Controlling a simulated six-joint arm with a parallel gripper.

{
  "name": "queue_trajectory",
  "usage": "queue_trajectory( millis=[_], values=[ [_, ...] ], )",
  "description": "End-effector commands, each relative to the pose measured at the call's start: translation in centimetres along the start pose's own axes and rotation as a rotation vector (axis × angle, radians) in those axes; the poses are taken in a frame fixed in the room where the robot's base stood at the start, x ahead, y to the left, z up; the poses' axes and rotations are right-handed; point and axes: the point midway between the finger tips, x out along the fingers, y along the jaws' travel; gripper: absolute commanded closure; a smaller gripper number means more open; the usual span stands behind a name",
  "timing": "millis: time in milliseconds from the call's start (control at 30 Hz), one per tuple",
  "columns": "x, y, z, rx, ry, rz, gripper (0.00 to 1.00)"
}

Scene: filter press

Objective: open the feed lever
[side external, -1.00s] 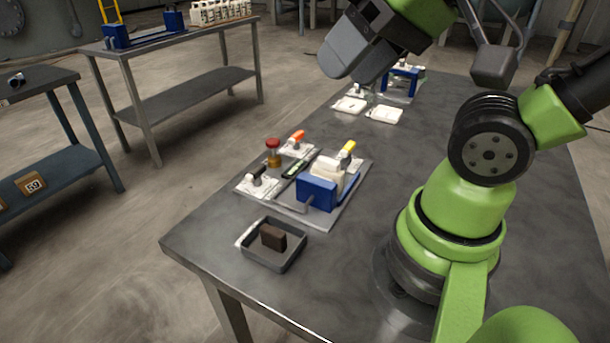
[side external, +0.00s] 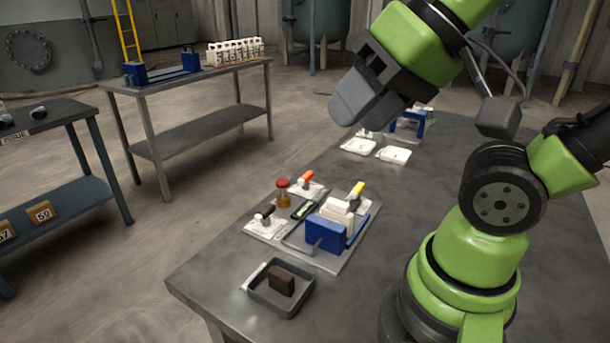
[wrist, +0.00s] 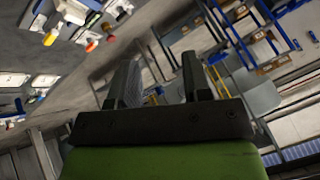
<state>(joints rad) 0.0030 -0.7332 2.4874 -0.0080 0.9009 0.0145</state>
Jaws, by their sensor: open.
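The small filter press (side external: 325,232), with blue end frames and white plates, stands on a light base plate on the dark table. Three short levers stand around it: one orange-tipped (side external: 306,177), one yellow-tipped (side external: 358,188) and one black-tipped (side external: 265,213). I cannot tell from any label which is the feed lever. My gripper (side external: 345,106) is up in the air above the table, behind the press and apart from all the levers. In the wrist view its two fingers (wrist: 160,85) are spread with nothing between them. That view also shows coloured lever tips (wrist: 92,45) at upper left.
A red-capped amber jar (side external: 283,193) stands beside the orange-tipped lever. A grey tray (side external: 254,292) with a dark block sits at the near table corner. White trays (side external: 393,155) and another blue frame (side external: 408,122) are farther back. The table right of the press is clear.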

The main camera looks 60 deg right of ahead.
Motion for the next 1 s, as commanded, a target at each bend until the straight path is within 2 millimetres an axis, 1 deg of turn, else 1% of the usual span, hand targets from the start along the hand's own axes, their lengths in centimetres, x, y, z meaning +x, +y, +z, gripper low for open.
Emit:
queue_trajectory(
  millis=[67, 133, 267, 300, 367, 400, 467, 567, 600, 667, 700, 800, 900, 1000],
  values=[
    [0.3, 0.1, -1.0, 0.035, -0.011, 0.029, 0.55],
    [0.8, 0.3, -2.5, 0.090, -0.025, 0.073, 0.55],
    [2.7, 1.2, -6.4, 0.237, -0.047, 0.189, 0.55],
    [3.5, 1.7, -7.6, 0.284, -0.051, 0.228, 0.55],
    [4.8, 2.5, -9.4, 0.355, -0.053, 0.284, 0.55],
    [5.8, 3.1, -10.5, 0.400, -0.053, 0.322, 0.55],
    [7.3, 4.2, -12.1, 0.468, -0.050, 0.380, 0.55],
    [10.2, 6.4, -14.3, 0.579, -0.040, 0.474, 0.55],
    [11.4, 7.4, -15.1, 0.621, -0.034, 0.512, 0.55],
    [13.4, 9.0, -16.0, 0.686, -0.022, 0.568, 0.55],
    [14.7, 10.2, -16.6, 0.728, -0.012, 0.605, 0.55],
    [17.9, 13.2, -17.4, 0.822, 0.018, 0.692, 0.55],
    [20.7, 16.0, -17.6, 0.901, 0.050, 0.764, 0.55],
    [22.8, 18.2, -17.5, 0.958, 0.079, 0.815, 0.55]
  ],
)
